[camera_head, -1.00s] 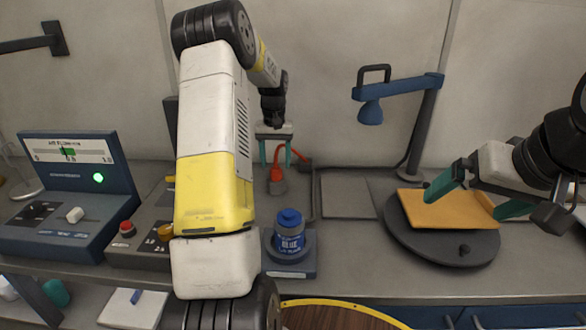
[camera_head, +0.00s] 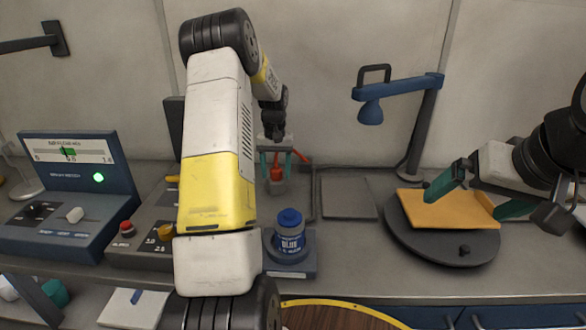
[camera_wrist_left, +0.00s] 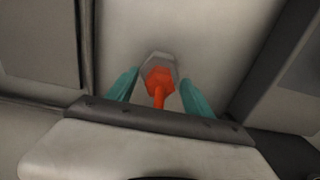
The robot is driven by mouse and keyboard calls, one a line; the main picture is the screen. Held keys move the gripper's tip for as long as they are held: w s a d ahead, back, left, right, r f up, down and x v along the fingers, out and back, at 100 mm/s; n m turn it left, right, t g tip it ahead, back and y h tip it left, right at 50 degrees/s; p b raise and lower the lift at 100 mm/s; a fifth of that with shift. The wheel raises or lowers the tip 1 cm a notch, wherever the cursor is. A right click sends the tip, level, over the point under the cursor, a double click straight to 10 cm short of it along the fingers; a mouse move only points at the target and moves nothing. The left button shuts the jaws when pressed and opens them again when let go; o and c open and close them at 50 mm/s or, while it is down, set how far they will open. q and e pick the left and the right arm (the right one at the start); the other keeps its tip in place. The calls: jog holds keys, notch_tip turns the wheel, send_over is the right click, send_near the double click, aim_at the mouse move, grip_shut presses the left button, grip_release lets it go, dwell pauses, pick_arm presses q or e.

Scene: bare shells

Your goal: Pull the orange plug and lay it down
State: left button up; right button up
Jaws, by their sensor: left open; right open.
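The orange plug (camera_head: 277,173) stands in a grey socket (camera_head: 277,187) on the bench behind the blue jar, with its orange cable behind it. In the left wrist view the plug (camera_wrist_left: 158,80) shows between the two teal fingers, in front of the pale hexagonal socket (camera_wrist_left: 160,60). My left gripper (camera_head: 276,158) is open, its fingers on either side of the plug with visible gaps in the left wrist view. My right gripper (camera_head: 468,200) is open at the right, over an orange-yellow board.
A blue jar (camera_head: 290,232) stands in front of the plug. The orange-yellow board (camera_head: 450,210) lies on a dark round turntable (camera_head: 440,247). A flat grey plate (camera_head: 347,198) lies right of the plug. A control box with knobs (camera_head: 150,235) stands at left.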

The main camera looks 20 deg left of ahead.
aim_at(276, 168)
pick_arm(q)
jog(key=shift+c, duration=0.4)
grip_shut()
jog(key=shift+r, duration=0.1)
jog(key=shift+r, duration=2.9)
